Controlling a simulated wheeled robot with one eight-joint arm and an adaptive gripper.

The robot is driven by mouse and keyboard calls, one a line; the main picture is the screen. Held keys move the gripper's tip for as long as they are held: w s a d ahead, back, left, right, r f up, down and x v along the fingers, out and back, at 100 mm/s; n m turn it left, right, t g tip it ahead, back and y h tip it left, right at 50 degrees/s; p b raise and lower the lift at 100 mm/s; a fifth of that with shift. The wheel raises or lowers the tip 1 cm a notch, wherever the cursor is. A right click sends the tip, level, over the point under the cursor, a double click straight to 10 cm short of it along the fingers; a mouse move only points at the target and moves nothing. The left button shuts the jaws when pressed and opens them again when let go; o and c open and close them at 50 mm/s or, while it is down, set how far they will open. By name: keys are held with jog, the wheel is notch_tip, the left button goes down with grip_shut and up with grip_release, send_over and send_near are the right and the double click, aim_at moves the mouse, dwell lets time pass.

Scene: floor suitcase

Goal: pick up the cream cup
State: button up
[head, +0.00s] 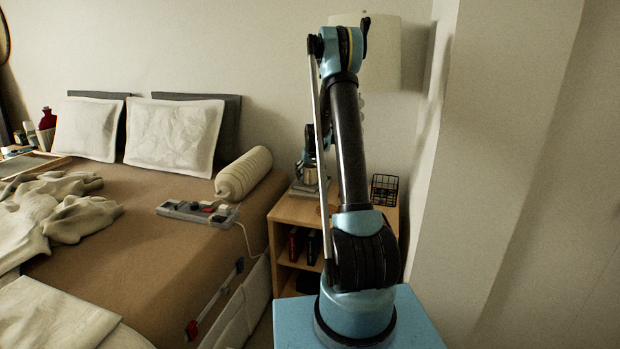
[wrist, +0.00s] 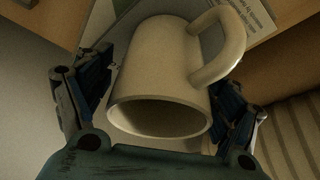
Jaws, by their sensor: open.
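The cream cup (wrist: 160,75) fills the middle of the wrist view, its dark mouth toward the camera and its handle at the upper right. My gripper (wrist: 166,85) is open, with one finger on each side of the cup. Whether either finger touches the cup I cannot tell. In the head view my gripper (head: 309,168) is small, low over the bedside stand behind my arm; the cup is hard to make out there.
The wooden bedside stand (head: 287,221) holds a black wire basket (head: 384,190) to the right. A lamp (head: 386,55) rises behind my arm. A wall (head: 500,150) is close on the right.

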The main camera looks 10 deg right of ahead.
jog(key=shift+w+f, duration=0.1)
jog(key=shift+f, duration=0.2)
jog(key=c, duration=1.4)
jog(key=shift+r, duration=0.15)
